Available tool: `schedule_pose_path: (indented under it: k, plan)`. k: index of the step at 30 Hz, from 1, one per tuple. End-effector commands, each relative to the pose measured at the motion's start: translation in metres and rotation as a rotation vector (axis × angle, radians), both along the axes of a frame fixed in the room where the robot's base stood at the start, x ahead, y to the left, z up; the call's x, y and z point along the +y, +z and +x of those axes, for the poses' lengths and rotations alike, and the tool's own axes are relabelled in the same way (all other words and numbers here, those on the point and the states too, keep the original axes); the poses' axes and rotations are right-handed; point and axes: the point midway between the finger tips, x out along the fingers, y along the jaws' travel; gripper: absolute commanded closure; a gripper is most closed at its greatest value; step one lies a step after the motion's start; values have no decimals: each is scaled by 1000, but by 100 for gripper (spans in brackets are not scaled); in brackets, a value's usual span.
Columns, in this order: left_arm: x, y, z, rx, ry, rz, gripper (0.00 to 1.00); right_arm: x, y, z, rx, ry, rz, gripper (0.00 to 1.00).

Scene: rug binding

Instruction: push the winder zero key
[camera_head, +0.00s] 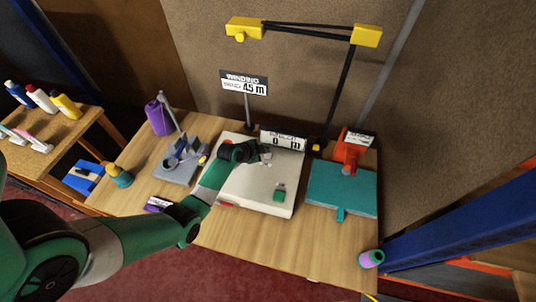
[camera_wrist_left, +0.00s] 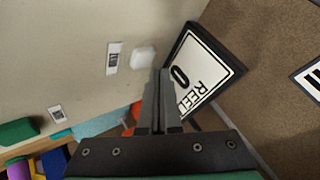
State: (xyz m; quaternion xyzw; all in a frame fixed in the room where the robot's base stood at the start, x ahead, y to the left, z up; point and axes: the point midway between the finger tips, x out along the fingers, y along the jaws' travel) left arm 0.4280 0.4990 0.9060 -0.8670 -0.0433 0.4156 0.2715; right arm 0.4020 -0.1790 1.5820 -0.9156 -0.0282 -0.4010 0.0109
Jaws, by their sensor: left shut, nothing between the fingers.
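The cream winder (camera_head: 258,185) sits in the middle of the wooden bench, with a display (camera_head: 283,141) at its back edge reading 0 m. In the left wrist view the display (camera_wrist_left: 200,78) reads REEL and 0. A white rounded key (camera_wrist_left: 143,57) sits on the cream top beside a small label (camera_wrist_left: 114,57); I take it for the zero key. My left gripper (camera_head: 265,157) is shut and empty over the back of the winder. In the left wrist view its fingertips (camera_wrist_left: 161,76) appear just beside the white key; contact cannot be told. My right gripper is out of view.
A green key (camera_head: 279,194) is at the winder's front right. A teal machine (camera_head: 342,190) with a red head (camera_head: 350,150) stands to the right, a grey tool (camera_head: 182,160) and purple cone (camera_head: 158,117) to the left. A sign (camera_head: 244,83) reading 45 m stands behind.

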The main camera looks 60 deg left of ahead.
Motion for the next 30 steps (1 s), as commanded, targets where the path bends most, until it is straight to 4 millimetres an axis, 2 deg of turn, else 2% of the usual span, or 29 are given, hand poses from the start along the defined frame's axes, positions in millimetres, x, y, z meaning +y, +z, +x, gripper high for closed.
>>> schedule_pose_path:
  k: [3,13,30]
  plan:
    - [0,16,0,0,0,0,100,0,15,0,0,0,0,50]
    - [0,48,0,0,1,1,100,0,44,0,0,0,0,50]
    - [0,47,0,0,1,1,100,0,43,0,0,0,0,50]
